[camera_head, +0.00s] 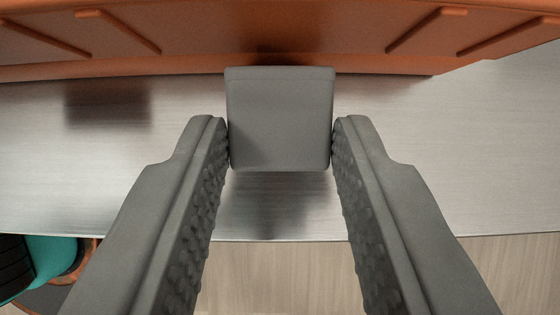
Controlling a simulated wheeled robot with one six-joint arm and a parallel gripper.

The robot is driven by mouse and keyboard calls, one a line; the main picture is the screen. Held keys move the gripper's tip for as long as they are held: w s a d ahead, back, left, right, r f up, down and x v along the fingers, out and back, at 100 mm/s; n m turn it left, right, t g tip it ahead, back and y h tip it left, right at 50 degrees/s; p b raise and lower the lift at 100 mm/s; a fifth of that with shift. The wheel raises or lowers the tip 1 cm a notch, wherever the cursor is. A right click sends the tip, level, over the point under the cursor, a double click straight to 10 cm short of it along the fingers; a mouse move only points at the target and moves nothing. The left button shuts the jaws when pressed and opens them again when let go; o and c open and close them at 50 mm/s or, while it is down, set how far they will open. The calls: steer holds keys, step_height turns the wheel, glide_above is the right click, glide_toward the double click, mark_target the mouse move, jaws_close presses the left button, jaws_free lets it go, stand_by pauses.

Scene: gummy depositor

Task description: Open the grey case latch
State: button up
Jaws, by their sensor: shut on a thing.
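The grey case latch (281,118) is a square block with rounded corners at the upper middle of the head camera view. Its top edge meets the front of an orange case (275,30). My gripper (281,140) reaches in from the bottom, with one finger on each side of the latch. Both fingertips touch the latch's sides, so it is shut on the latch. Where the latch joins the case is in shadow and hard to make out.
The case rests on a brushed metal surface (400,120), whose front edge crosses the lower part of the view. A pale wood-look floor (280,285) lies below. A teal and black object with an orange part (50,260) is at the lower left. The metal beside the latch is clear.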

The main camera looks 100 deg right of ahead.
mark_target(280, 221)
steer(key=d+y, duration=0.1)
steer(key=f+y, duration=0.1)
steer(key=shift+s+d+f+t+y, duration=0.2)
steer(key=shift+d+t+y, duration=0.1)
steer(key=shift+d+y, duration=0.1)
steer(key=y, duration=0.1)
steer(key=f+y, duration=0.1)
steer(key=shift+d+f+t+y, duration=0.25)
steer(key=shift+d+t+y, duration=0.05)
steer(key=shift+d+y, duration=0.1)
steer(key=shift+s+d+f+t+y, duration=0.1)
steer(key=shift+d+f+t+y, duration=0.1)
steer(key=shift+f+y, duration=0.65)
steer(key=shift+s+d+f+t+y, duration=0.15)
steer(key=shift+f+y, duration=0.3)
steer(key=shift+y, duration=0.8)
steer(key=shift+w, duration=0.1)
steer(key=o, duration=1)
steer(key=shift+d, duration=0.1)
steer(key=v, duration=1.7)
steer(key=shift+d+f, duration=0.1)
steer(key=shift+f, duration=0.05)
